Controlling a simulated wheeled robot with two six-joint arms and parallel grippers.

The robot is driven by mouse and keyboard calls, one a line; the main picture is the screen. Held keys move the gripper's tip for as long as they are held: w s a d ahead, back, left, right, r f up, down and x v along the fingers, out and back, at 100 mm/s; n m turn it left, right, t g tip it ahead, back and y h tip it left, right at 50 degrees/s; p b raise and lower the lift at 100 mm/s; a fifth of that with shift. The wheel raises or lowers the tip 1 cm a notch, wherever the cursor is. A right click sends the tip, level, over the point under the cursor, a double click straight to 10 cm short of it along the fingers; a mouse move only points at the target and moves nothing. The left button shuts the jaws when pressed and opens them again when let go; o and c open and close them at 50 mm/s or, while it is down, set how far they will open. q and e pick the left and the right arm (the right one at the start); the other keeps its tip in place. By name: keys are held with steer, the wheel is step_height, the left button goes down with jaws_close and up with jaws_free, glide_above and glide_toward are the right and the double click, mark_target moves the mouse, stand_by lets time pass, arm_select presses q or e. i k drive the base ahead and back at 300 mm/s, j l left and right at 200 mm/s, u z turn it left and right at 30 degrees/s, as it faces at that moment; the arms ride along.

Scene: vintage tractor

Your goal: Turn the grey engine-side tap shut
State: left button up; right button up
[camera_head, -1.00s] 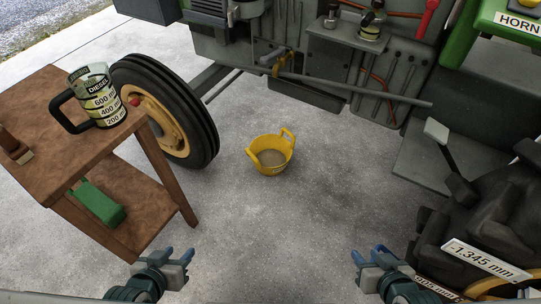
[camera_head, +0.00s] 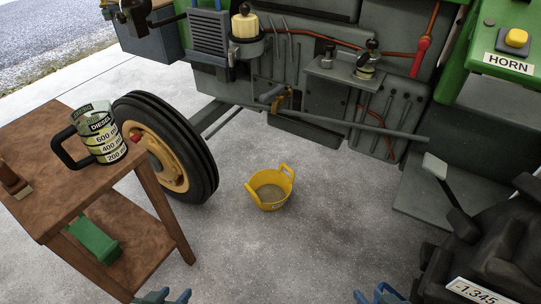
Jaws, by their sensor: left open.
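The tractor's grey engine side (camera_head: 325,98) faces me at the top middle. A small grey fitting with a dark top (camera_head: 326,58) stands on a ledge there, beside a pale fitting with a black knob (camera_head: 367,66). A grey stub (camera_head: 271,95) sits lower left by a yellow bracket. I cannot tell which of these is the tap, or its handle position. My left gripper (camera_head: 168,297) is open and empty at the bottom edge, partly cut off. My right gripper (camera_head: 375,295) is at the bottom edge, its fingers apart and empty. Both are far from the engine.
A yellow tub (camera_head: 270,190) stands on the concrete ahead. A wooden bench (camera_head: 50,200) with a diesel jug (camera_head: 97,138) is at left, near the front wheel (camera_head: 168,150). A grey rod (camera_head: 355,128) crosses low before the engine. A dark seat (camera_head: 490,235) is at right.

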mark_target(263, 97)
steer(key=i+j+z, duration=0.1)
steer(key=i+z, duration=0.25)
steer(key=i, duration=1.1)
